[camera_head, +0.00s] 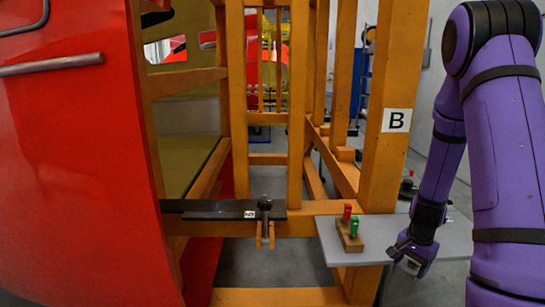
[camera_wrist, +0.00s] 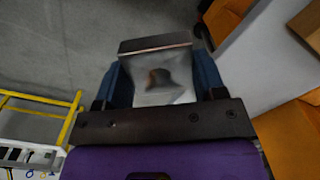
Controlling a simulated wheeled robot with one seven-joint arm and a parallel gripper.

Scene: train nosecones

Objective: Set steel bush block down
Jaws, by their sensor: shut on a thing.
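The steel bush block (camera_wrist: 157,92) is a shiny grey metal block with a dark round spot on its face. It sits between the blue fingers of my gripper (camera_wrist: 162,78), which is shut on it. In the head view my gripper (camera_head: 412,254) is at the front edge of a grey shelf (camera_head: 455,240), right of the post marked B. The block (camera_head: 414,266) shows there only as a small bright patch, mostly hidden by the gripper. In the wrist view, floor shows behind the block and the shelf edge (camera_wrist: 250,50) lies to its right. I cannot tell whether they touch.
A wooden holder (camera_head: 349,238) with a red and a green piece stands on the shelf's left part. A dark bar (camera_head: 220,210) with a clamp lies on the orange frame (camera_head: 385,150). The red nosecone (camera_head: 75,150) fills the left. A yellow rail (camera_wrist: 68,125) shows in the wrist view.

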